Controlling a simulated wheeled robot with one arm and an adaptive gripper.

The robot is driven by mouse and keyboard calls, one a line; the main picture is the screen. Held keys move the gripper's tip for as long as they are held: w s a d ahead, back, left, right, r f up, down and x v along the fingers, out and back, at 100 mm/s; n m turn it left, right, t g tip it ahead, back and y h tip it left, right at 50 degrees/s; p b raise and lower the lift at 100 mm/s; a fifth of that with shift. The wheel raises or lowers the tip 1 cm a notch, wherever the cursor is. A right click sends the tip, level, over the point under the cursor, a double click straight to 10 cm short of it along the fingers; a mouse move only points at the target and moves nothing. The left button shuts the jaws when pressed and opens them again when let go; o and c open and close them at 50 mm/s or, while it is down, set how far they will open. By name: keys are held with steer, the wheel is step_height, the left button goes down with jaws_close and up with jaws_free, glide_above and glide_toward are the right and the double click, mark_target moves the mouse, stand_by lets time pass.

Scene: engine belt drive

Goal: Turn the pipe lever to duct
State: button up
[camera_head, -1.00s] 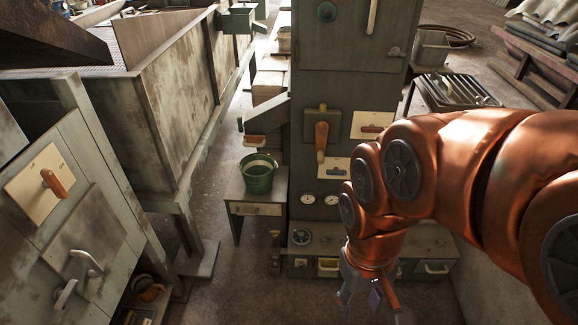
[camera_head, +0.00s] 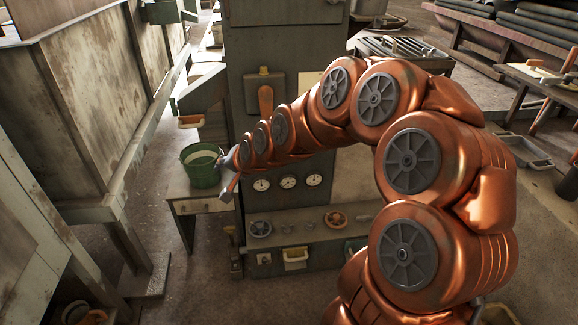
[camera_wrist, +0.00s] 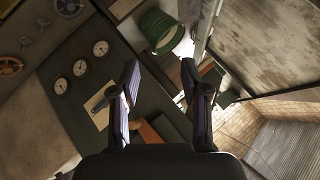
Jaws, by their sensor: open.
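A lever with an orange handle (camera_head: 265,100) hangs down from a dark box on the front of the tall grey machine. I cannot read a label that tells which lever is the pipe lever. My gripper (camera_head: 229,178) is in front of the machine, lower and left of this handle, beside the green bucket. In the wrist view my gripper (camera_wrist: 160,75) is open with nothing between its fingertips. A beige plate (camera_wrist: 97,112) with a small lever shows left of the fingers there. An orange-brown part (camera_wrist: 152,134) shows behind the fingers, partly hidden.
The green bucket (camera_head: 203,170) stands on a small side table (camera_head: 190,207) left of the machine. Several gauges (camera_head: 288,182) are on the machine's front above a ledge with knobs. A large metal trough (camera_head: 95,95) stands at left. Floor between them is clear.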

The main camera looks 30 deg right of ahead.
steer(key=w+d+f+m+t+h+b, duration=0.3)
steer(key=w+d+f+m+t+b, duration=0.3)
steer(key=w+d+f+b, duration=0.45)
steer(key=w+d+f+m+t+h+b, duration=0.1)
steer(key=d+f+m+h+b, duration=0.2)
steer(key=d, duration=0.6)
steer(key=w+d+f+m+h+b, duration=0.1)
steer(key=d+f+m+h+b, duration=0.15)
steer(key=d+m, duration=0.4)
steer(key=w+d+n+b, duration=0.1)
steer(key=w+d, duration=0.3)
steer(key=w, duration=0.3)
steer(key=shift+d+f+n, duration=0.15)
steer(key=shift+f+n, duration=0.1)
steer(key=shift+n, duration=0.1)
steer(key=shift+h, duration=0.25)
steer(key=shift+c, duration=0.4)
jaws_close()
